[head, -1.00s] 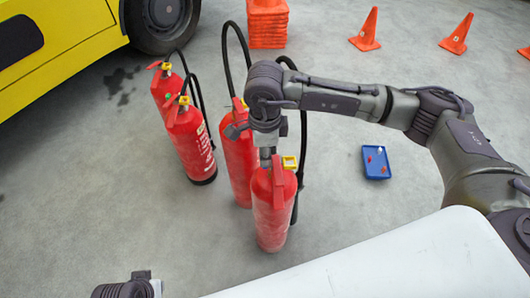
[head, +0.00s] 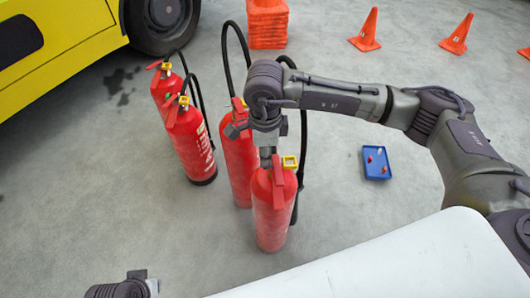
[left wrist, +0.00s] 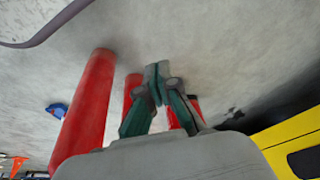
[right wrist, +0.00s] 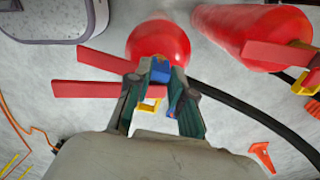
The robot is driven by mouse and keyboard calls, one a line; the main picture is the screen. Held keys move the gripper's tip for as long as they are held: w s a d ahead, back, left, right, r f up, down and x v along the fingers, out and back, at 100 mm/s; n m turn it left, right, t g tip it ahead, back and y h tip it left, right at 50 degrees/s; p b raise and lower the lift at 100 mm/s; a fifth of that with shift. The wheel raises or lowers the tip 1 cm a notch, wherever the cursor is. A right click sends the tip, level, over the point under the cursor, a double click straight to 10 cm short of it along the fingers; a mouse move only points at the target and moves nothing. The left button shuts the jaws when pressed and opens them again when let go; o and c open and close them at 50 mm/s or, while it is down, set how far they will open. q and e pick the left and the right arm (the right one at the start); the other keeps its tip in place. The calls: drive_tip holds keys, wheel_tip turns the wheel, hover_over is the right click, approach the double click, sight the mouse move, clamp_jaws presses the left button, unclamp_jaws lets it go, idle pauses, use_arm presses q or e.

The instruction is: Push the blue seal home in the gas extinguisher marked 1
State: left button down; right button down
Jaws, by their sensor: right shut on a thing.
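The front red extinguisher (head: 271,215) stands upright on the floor, with a red lever and a yellow part (head: 289,163) at its top. No number is readable on it. My right gripper (head: 266,158) is at its head, coming from above. In the right wrist view my right gripper (right wrist: 158,82) is shut on the blue seal (right wrist: 160,70), which sits against the valve head above the red body (right wrist: 158,42). The fingers hide how deep the seal sits. In the left wrist view my left gripper (left wrist: 160,82) has its fingertips together, with nothing seen between them.
Another red extinguisher (head: 238,160) stands close behind, and two more (head: 190,145) stand to the left. Black hoses (head: 303,130) arch beside them. A blue tray (head: 367,170) with small pieces lies right. Cones (head: 366,32) and a yellow vehicle (head: 70,40) are behind.

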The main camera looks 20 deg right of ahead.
use_arm(q)
drive_tip(key=shift+r, duration=0.15)
drive_tip(key=shift+s, duration=0.25)
drive_tip(key=shift+r, duration=0.6)
drive_tip(key=shift+r, duration=0.1)
drive_tip(key=shift+s+a+f, duration=0.1)
drive_tip(key=shift+s+f, duration=0.05)
drive_tip(key=shift+f, duration=0.05)
idle(0.4)
drive_tip(key=shift+b, duration=0.3)
drive_tip(key=shift+v, duration=0.95)
